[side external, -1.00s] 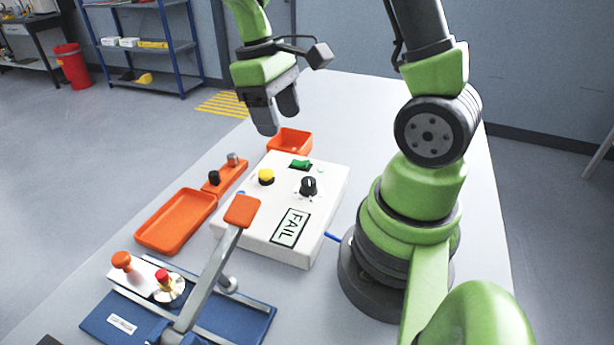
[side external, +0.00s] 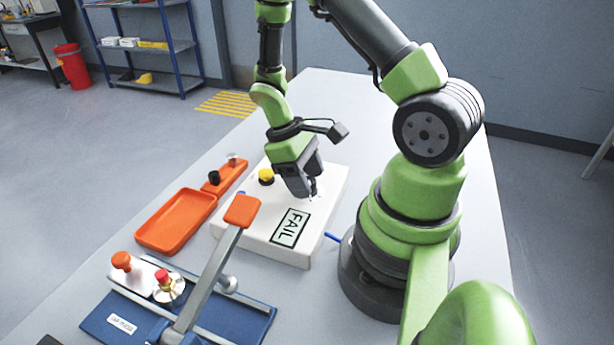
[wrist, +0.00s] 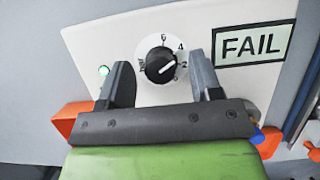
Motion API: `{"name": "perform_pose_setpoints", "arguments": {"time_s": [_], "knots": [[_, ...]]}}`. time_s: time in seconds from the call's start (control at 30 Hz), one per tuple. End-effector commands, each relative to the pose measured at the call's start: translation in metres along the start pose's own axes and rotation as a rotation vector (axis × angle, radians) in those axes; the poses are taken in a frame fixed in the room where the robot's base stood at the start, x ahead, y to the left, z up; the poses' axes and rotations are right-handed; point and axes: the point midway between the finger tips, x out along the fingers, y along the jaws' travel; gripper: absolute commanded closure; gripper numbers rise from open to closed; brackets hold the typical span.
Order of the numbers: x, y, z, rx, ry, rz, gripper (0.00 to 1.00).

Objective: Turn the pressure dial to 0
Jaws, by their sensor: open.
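The pressure dial (wrist: 160,65) is a black round knob with a white pointer line on the white control box (side external: 265,237). Numbers including 0, 2, 4 and 6 ring it in the wrist view. Its pointer aims to the upper right of the knob, near the 2. My gripper (wrist: 160,80) is open, one finger on each side of the dial, with visible gaps to it. In the side view my gripper (side external: 311,196) is low over the box and hides the dial. A display reading FAIL (side external: 291,228) is on the box and also shows in the wrist view (wrist: 253,45).
A yellow button (side external: 266,176) is on the box, left of my gripper. A lit green lamp (wrist: 103,71) is left of the dial. An orange tray (side external: 175,222) and a blue fixture (side external: 250,322) with an orange-topped lever (side external: 242,210) stand nearby.

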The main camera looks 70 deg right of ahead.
Motion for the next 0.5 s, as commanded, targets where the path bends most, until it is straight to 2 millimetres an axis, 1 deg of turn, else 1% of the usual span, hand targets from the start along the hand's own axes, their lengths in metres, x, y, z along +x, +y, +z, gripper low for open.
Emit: {"name": "perform_pose_setpoints", "arguments": {"time_s": [0.1, 0.3, 0.37, 0.4, 0.47, 0.5], "knots": [[0.0039, -0.0002, 0.0003, -0.001, 0.000, -0.001, 0.41], [0.0037, -0.0002, 0.0001, -0.001, 0.000, 0.000, 0.41], [0.0037, -0.0002, 0.0001, -0.001, 0.000, 0.000, 0.55], [0.0036, -0.0002, 0.0001, -0.001, 0.000, 0.000, 0.64], [0.0035, -0.0002, 0.0001, -0.001, 0.000, 0.000, 0.78], [0.0035, -0.0002, 0.0001, -0.001, 0.000, 0.000, 0.87]]}}
